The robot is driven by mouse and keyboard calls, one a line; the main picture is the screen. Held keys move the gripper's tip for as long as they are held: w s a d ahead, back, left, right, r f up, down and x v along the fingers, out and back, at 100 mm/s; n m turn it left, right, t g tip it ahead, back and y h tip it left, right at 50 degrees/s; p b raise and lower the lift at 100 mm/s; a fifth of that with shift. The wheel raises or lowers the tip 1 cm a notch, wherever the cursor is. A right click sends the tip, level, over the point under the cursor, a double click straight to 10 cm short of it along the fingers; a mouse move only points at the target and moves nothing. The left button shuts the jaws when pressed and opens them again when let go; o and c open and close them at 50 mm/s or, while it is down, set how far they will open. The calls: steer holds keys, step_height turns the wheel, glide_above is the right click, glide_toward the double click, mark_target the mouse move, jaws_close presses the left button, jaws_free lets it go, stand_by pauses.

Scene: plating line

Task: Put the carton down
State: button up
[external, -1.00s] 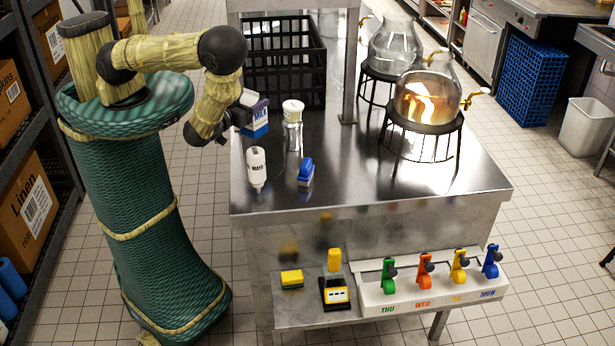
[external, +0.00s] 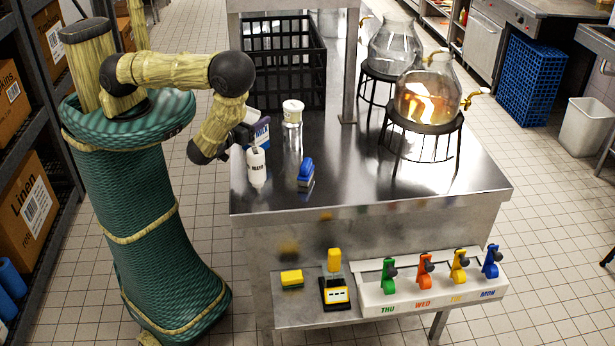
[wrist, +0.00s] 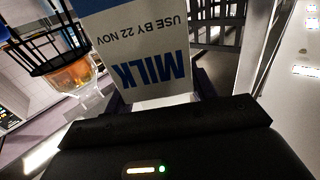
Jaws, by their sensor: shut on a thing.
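The milk carton (external: 262,131), white and blue, is held at the left edge of the steel table (external: 400,190). My gripper (external: 240,146) is shut on it from the left. In the wrist view the carton (wrist: 140,40) stands large between the fingers of my gripper (wrist: 162,98), its "MILK" and "USE BY 22 NOV" print upside down. The mayo bottle (external: 256,170) hides part of its lower end in the external view. I cannot tell whether the carton's base touches the table.
A white-lidded jar (external: 292,112) stands right of the carton, and a blue-handled tool (external: 305,170) lies in front of it. A black crate (external: 285,65) is behind. Glass dispensers on stands (external: 425,95) occupy the right. The table's front right is clear.

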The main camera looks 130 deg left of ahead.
steer(key=shift+f+p, duration=0.55)
steer(key=shift+f, duration=1.5)
steer(key=shift+f, duration=0.1)
steer(key=o, duration=1.4)
steer(key=shift+c, duration=0.2)
